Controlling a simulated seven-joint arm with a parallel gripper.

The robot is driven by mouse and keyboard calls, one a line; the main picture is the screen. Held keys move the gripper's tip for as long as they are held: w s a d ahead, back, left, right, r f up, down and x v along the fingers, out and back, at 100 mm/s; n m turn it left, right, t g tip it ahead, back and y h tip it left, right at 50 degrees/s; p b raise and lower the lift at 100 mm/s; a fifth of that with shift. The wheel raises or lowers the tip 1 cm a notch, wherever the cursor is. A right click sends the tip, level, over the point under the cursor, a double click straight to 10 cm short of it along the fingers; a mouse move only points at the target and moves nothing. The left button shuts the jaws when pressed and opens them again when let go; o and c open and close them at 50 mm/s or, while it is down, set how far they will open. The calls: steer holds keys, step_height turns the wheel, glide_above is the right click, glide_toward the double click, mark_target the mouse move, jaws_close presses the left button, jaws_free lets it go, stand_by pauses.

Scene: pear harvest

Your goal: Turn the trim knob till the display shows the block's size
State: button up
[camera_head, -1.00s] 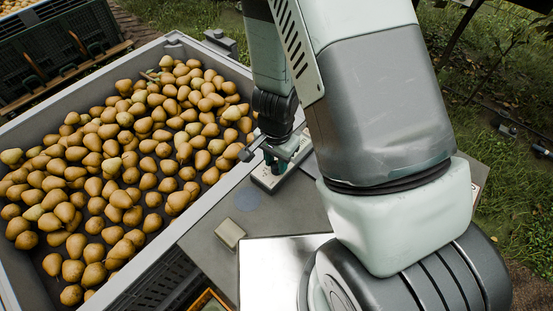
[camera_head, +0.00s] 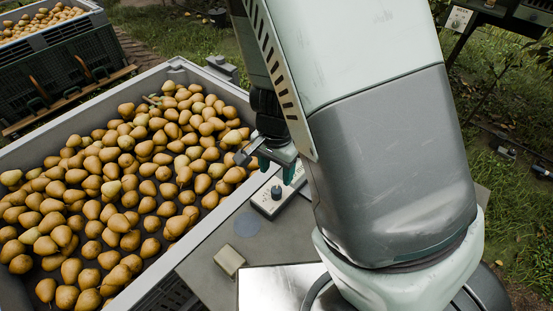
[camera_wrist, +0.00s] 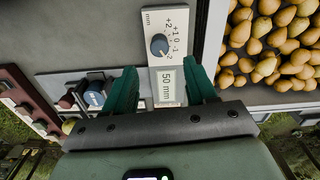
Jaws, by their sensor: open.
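The trim panel (camera_head: 268,204) is a pale plate on the grey table beside the pear bin. Its round blue-grey trim knob (camera_wrist: 158,44) stands by a scale from +2 to -2; its exact setting is hard to read. The display (camera_wrist: 167,88) reads 50 mm. My gripper (camera_wrist: 160,86) is open, its green fingers on either side of the display, with nothing between them. In the head view my gripper (camera_head: 277,167) is above the panel, apart from the knob (camera_head: 276,191). A small beige block (camera_head: 229,261) lies on the table; no size is readable on it.
A large grey bin (camera_head: 180,68) full of pears fills the left side. A shiny metal plate (camera_head: 265,288) lies near the beige block, and a flat grey-blue disc (camera_head: 247,224) lies by the panel. My arm covers much of the table's right side.

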steer(key=shift+r, duration=1.9)
step_height(320, 180, up, 16)
steer(key=s+d+n+t+y, duration=0.1)
steer(key=s+n+t+y, duration=0.1)
steer(key=s+n+y, duration=0.15)
steer(key=s+d+r+n+t+h, duration=0.3)
steer(key=s+d+r, duration=0.3)
steer(key=s+r, duration=0.3)
step_height(320, 180, up, 3)
steer(key=shift+s+d+f+n+t, duration=0.1)
steer(key=shift+s+d+n+t, duration=0.25)
steer(key=shift+n, duration=0.4)
steer(key=shift+w+h, duration=0.1)
steer(key=shift+h, duration=0.15)
steer(key=shift+o, duration=0.2)
